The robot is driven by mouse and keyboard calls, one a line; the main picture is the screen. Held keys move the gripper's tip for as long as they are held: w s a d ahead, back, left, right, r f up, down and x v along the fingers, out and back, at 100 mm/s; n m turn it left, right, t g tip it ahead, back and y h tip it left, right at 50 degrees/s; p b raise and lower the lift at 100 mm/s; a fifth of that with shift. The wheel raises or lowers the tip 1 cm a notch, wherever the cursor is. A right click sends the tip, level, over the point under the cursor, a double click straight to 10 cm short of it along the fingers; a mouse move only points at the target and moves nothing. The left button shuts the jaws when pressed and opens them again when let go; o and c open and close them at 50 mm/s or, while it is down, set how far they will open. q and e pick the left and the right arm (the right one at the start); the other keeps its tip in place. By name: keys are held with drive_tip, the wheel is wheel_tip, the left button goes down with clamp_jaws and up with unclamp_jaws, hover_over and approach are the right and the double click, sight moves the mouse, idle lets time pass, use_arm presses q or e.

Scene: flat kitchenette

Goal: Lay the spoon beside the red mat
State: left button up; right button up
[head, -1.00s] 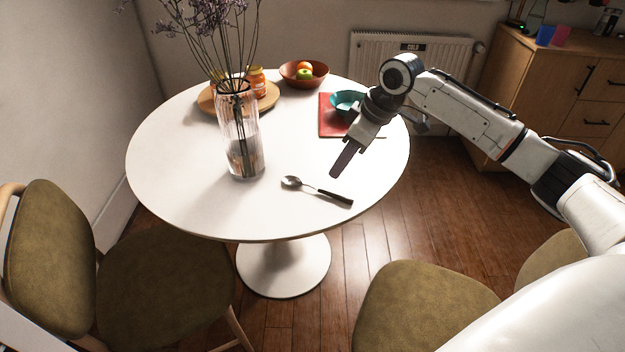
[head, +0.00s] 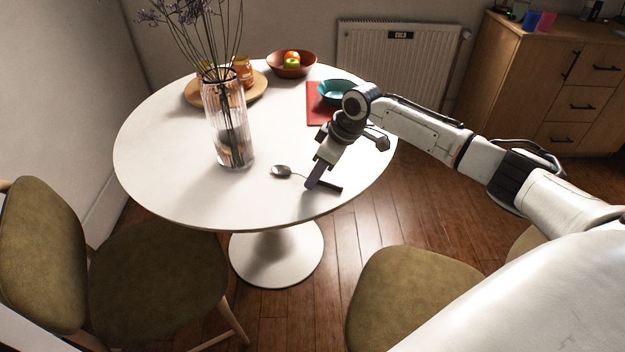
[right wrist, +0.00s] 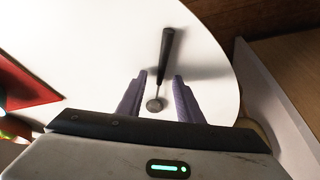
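The spoon (head: 283,172) lies on the white table near its front edge, its metal bowl to the left and its dark handle to the right. My right gripper (head: 312,184) is over the spoon's handle side in the head view. In the right wrist view its two fingers (right wrist: 158,98) are apart, with the spoon (right wrist: 167,52) lying between and beyond them, not gripped. The red mat (head: 316,113) lies farther back on the table, partly hidden by my right arm; its corner also shows in the right wrist view (right wrist: 22,88). My left gripper is not in view.
A teal bowl (head: 332,92) stands on the mat. A tall glass vase (head: 228,130) with dried flowers stands left of the spoon. A wooden board (head: 258,92) with jars and a fruit bowl (head: 281,68) are at the back. Bare tabletop lies between spoon and mat.

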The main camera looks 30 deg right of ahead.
drive_tip(key=shift+f, duration=0.1)
clamp_jaws()
